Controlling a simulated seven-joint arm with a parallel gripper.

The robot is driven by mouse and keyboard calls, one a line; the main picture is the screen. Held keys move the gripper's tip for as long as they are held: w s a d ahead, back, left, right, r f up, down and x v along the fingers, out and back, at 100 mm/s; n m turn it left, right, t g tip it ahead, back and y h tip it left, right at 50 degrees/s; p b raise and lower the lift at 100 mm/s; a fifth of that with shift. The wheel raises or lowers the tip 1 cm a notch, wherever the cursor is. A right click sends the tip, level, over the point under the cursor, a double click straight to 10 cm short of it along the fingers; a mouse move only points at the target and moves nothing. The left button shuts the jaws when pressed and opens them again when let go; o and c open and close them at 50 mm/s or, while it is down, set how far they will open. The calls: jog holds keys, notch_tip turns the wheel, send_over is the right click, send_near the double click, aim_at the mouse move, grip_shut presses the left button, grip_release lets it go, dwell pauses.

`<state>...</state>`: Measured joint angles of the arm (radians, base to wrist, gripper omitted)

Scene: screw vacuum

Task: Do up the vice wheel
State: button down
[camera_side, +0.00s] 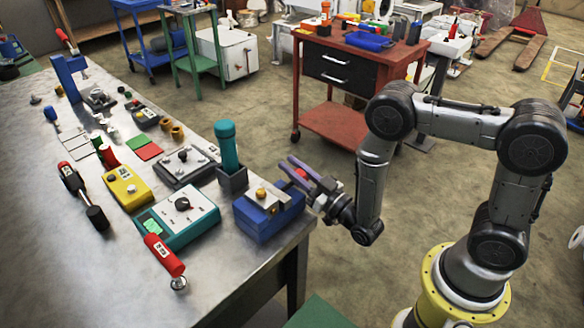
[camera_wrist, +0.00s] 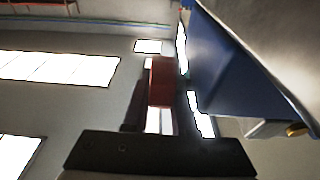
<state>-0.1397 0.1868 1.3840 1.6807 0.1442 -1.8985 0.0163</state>
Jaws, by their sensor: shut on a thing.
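The blue vice (camera_side: 268,215) stands at the right front corner of the metal bench, with a brass-coloured piece (camera_side: 262,193) on top. My gripper (camera_side: 298,170) is at the vice's right side, level with its upper part. Its purple fingers are shut on a red part (camera_side: 301,173), which looks like the vice wheel. In the wrist view the red part (camera_wrist: 160,82) is seen nearly edge-on, above the dark gripper body (camera_wrist: 160,155). The vice's blue side (camera_wrist: 225,70) fills the right of that view. How the red part joins the vice is hidden.
A teal-capped cylinder in a dark holder (camera_side: 231,160) stands just behind the vice. A teal meter box (camera_side: 180,215) and a red-handled tool (camera_side: 165,257) lie to its left. A red tool cart (camera_side: 335,90) stands behind. Bare bench lies in front of the vice.

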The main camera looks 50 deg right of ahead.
aim_at(303, 174)
jog(key=shift+r+t, duration=0.1)
jog(key=shift+t, duration=0.3)
jog(key=c, duration=0.7)
grip_release()
jog(key=shift+s, duration=0.1)
jog(key=shift+v, duration=1.05)
jog(key=shift+s+r, duration=0.2)
jog(key=shift+r, duration=1.5)
jog(key=shift+s+r, duration=0.2)
jog(key=shift+r, duration=1.45)
